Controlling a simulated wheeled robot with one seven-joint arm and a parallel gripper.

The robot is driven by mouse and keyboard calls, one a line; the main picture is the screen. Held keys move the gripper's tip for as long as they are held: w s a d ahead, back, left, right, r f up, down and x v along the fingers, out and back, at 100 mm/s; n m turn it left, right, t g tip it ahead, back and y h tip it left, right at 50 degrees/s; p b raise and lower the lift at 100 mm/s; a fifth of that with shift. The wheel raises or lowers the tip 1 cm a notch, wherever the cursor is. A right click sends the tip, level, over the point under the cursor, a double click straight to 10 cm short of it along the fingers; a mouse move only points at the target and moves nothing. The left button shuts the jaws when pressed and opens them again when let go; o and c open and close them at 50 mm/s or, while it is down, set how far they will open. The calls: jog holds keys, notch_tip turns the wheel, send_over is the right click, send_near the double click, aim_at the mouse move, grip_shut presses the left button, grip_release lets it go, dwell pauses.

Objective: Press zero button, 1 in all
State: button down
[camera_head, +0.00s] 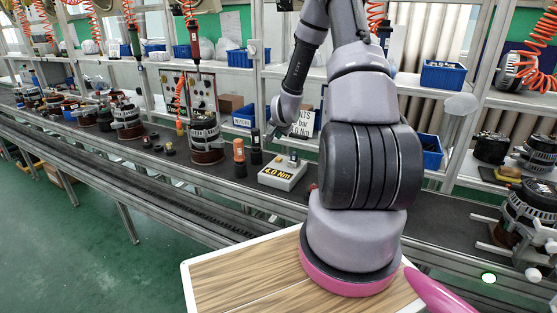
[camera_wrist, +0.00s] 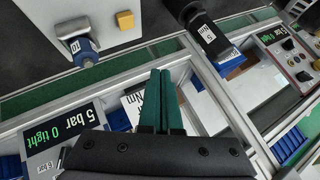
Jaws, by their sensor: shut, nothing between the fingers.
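In the wrist view a white box top at the upper left carries a yellow square button (camera_wrist: 125,19) and a blue socket marked 10 (camera_wrist: 78,43). It looks like the same box; I see no word "zero" on the button. My gripper (camera_wrist: 161,72) has its green fingers together, with nothing between them. The button is up and left of the fingertips, apart from them. In the head view my gripper (camera_head: 271,130) is above and behind the box, small and partly unclear.
Black and orange upright tools (camera_head: 239,157) stand left of the box, with an alternator (camera_head: 205,138) beyond. A sign board (camera_head: 304,123) stands behind. The wrist view shows a "5 bar 0 tight" display (camera_wrist: 57,125) and a black tool (camera_wrist: 203,32). More alternators (camera_head: 530,210) are at right.

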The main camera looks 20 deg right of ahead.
aim_at(279, 160)
jog(key=shift+f, duration=3.6)
jog(key=shift+f, duration=0.15)
jog(key=shift+f, duration=0.25)
jog(key=shift+f, duration=0.45)
jog(key=shift+r, duration=0.85)
jog(key=shift+r, duration=2.55)
